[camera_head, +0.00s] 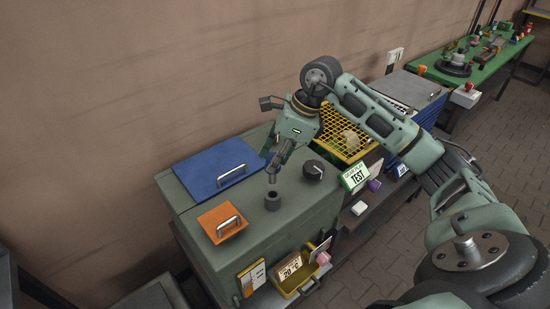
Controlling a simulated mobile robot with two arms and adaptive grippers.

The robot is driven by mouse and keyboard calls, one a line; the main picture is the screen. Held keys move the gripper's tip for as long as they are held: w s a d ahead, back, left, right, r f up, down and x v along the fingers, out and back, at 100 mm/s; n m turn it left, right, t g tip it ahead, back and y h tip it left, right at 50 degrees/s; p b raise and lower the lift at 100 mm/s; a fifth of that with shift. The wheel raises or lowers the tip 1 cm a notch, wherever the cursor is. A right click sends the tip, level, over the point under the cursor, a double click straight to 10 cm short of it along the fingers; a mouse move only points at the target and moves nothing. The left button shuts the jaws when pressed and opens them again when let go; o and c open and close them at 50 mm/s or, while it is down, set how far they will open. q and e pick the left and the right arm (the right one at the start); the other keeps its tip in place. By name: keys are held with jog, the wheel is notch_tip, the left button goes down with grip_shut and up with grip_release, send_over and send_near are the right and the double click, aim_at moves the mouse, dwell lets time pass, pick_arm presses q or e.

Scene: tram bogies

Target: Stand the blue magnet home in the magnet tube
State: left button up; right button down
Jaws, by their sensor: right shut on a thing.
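A short dark grey tube (272,201), which looks like the magnet tube, stands upright on top of the green cabinet (300,213). My right gripper (272,174) points down just above the tube's mouth. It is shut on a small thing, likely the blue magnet. The fingers mostly hide this thing, and its colour cannot be made out. A small gap seems to show between the fingertips and the tube. My left gripper is not in view.
A blue plate with a handle (215,168) and an orange plate with a handle (221,222) lie left of the tube. A black round knob (313,170) is close on its right.

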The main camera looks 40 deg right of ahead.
aim_at(275, 183)
jog(key=shift+f+b, duration=0.25)
jog(key=shift+b, duration=0.15)
dwell(0.7)
jog(key=shift+f+b, duration=4.05)
jog(key=shift+f, duration=0.75)
jog(key=c, duration=1.4)
grip_release()
jog(key=shift+o, duration=0.2)
jog(key=v, duration=1.2)
